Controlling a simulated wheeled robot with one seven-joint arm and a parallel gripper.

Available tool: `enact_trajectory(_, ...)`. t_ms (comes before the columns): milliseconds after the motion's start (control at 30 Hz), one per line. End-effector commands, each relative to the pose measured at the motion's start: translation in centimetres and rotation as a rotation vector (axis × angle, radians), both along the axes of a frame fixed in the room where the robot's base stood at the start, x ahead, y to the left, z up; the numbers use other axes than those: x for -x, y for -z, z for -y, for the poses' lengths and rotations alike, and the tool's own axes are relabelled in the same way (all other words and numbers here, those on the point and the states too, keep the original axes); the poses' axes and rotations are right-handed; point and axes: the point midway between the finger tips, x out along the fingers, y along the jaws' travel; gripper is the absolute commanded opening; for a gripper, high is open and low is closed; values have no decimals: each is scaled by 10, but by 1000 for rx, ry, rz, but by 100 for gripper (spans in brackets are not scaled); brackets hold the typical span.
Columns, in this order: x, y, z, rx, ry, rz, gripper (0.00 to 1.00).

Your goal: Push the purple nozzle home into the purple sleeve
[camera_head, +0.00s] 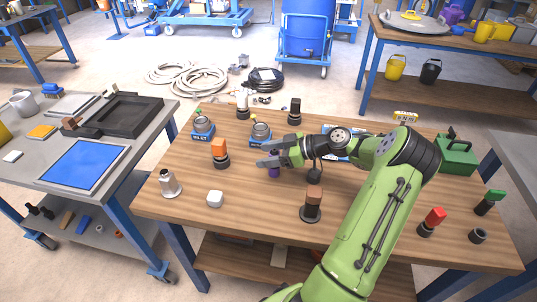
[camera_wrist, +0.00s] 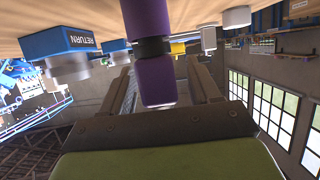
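A purple part (camera_head: 274,171) stands on the wooden table, partly hidden by my gripper (camera_head: 264,156) in the head view. In the wrist view it is a purple column (camera_wrist: 148,20) with a black band (camera_wrist: 152,48) around its middle and a shorter purple piece (camera_wrist: 156,82) with a pale end beyond the band. I cannot tell for sure which piece is nozzle and which sleeve, or how deep one sits in the other. My gripper (camera_wrist: 163,78) is open, with one finger on each side of the column and visible gaps between.
Blue blocks with grey fittings stand behind, one marked RETURN (camera_wrist: 62,42). An orange-topped part (camera_head: 219,148) is close at the left, and a brown-topped part (camera_head: 313,203) at the front right.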

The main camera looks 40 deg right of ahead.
Motion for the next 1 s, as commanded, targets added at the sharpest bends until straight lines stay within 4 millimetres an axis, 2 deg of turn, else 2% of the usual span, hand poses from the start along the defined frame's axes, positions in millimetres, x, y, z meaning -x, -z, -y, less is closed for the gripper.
enact_trajectory(367,7,-1,5,-5,4,-9,66)
enact_trajectory(467,22,-10,18,-2,8,-8,66)
enact_trajectory(800,91,-50,71,-1,5,1,66)
enact_trajectory(1000,113,-61,87,0,2,1,66)
